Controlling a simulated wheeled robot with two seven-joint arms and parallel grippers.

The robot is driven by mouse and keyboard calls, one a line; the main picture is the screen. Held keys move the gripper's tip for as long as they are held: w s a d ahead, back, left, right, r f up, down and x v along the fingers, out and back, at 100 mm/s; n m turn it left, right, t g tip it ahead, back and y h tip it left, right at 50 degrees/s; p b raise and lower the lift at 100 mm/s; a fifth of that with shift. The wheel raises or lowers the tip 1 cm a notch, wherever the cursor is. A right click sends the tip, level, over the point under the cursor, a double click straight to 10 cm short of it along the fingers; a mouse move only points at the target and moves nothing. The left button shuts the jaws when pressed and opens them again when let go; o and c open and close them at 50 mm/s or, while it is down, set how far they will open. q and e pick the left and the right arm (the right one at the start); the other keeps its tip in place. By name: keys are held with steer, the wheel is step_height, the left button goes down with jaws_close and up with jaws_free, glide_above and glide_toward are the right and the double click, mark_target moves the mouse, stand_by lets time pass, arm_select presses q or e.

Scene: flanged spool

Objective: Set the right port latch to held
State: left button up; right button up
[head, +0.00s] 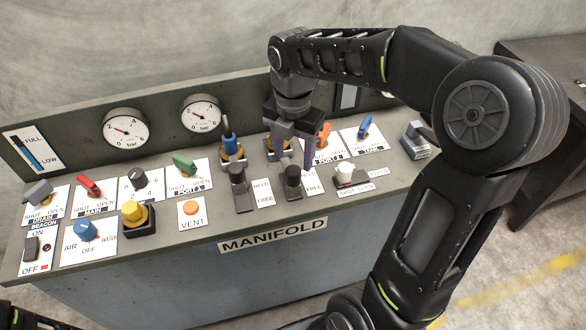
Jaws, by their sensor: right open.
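The right port latch (293,188) is a dark block with a black upright part, in the middle of the console top, beside a white card whose lower word reads FREE. Its setting cannot be told from this view. My right gripper (294,157) comes down from above with purple fingers, open, just behind and over this latch; whether a finger touches it I cannot tell. A similar latch, the left one (240,190), stands to its left beside a card marked HELD and FREE. The gripper partly hides a yellow-based port fitting behind it. My left gripper is not in view.
Several knobs and switches fill the left side. Two gauges stand on the back panel. The MANIFOLD plate (273,235) marks the front.

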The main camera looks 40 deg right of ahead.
mark_target(293, 170)
step_height(293, 170, down, 6)
steer(key=shift+r, duration=0.1)
steer(key=shift+c, duration=0.4)
jaws_close()
stand_by(0.3)
stand_by(0.8)
